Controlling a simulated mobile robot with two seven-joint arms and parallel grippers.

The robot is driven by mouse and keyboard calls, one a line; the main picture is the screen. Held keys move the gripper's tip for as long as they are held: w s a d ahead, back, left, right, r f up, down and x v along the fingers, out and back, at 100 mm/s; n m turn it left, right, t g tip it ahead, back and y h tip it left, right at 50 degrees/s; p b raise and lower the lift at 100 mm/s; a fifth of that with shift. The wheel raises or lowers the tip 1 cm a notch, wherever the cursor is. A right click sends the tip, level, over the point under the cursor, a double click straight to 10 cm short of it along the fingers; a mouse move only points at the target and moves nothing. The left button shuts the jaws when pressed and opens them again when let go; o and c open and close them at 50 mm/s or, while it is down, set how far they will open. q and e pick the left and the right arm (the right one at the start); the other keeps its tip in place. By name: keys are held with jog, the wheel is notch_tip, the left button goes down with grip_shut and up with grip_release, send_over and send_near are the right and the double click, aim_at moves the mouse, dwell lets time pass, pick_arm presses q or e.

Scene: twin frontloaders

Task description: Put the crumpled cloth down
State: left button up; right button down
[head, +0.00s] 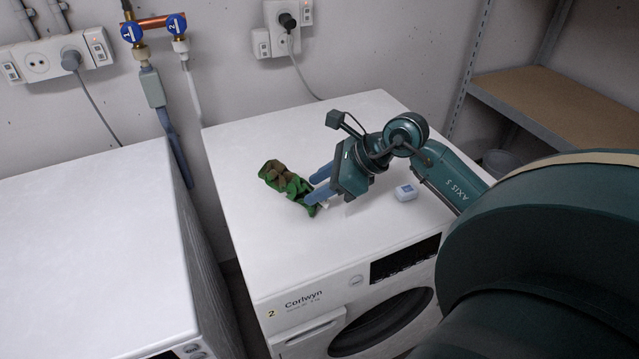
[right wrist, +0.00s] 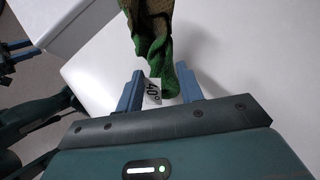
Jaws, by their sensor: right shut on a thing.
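The crumpled cloth (head: 285,181) is green and brown. In the head view it appears over the middle of the right washing machine's white top (head: 260,228); I cannot tell whether it touches that surface. My right gripper (head: 313,187) comes in from the right, with its blue fingers at the cloth's near end. In the right wrist view, the right gripper (right wrist: 160,90) is shut on the cloth (right wrist: 154,45), which reaches away beyond the fingers. A white tag marked 40 hangs between them. Part of my left arm, with blue finger-like parts, seems to show at the left edge there; its jaws are unclear.
A small white-and-blue box (head: 405,193) stands on the same top, right of the gripper. A second white machine (head: 85,255) stands left across a narrow gap. Valves and sockets are on the back wall; a shelf (head: 560,105) is at right. The top's left part is clear.

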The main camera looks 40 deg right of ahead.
jog(key=c, duration=0.9)
grip_release()
jog(key=shift+f, duration=0.1)
jog(key=shift+r, duration=0.25)
jog(key=shift+v, duration=5.9)
jog(key=shift+s, duration=0.1)
